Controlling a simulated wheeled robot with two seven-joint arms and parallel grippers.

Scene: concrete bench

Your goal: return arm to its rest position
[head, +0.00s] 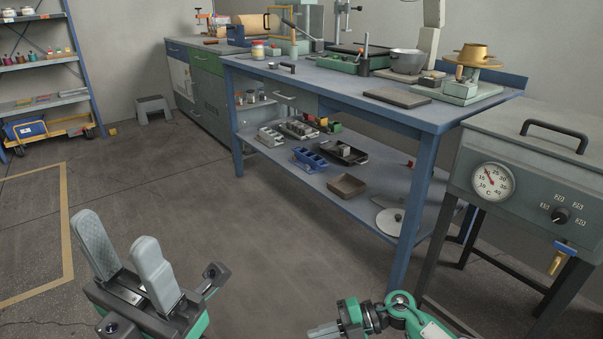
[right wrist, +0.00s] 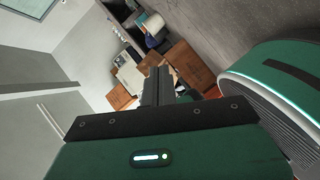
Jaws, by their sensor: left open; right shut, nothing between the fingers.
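My left gripper (head: 118,238) is at the lower left of the head view. Its two grey fingers stand apart, pointing up, with nothing between them. My right arm shows at the bottom centre of the head view, with its gripper (head: 324,331) low and partly cut off by the bottom edge. In the right wrist view the right gripper's dark fingers (right wrist: 157,84) are together with nothing held. Both grippers are over the open floor and apart from the furniture.
A blue workbench (head: 335,79) holds a pot (head: 407,61) and tools. Its lower shelf (head: 293,179) carries several trays. A grey unit with a dial (head: 493,181) stands close at right. A step stool (head: 153,109) stands at the back. The floor (head: 230,235) between is clear.

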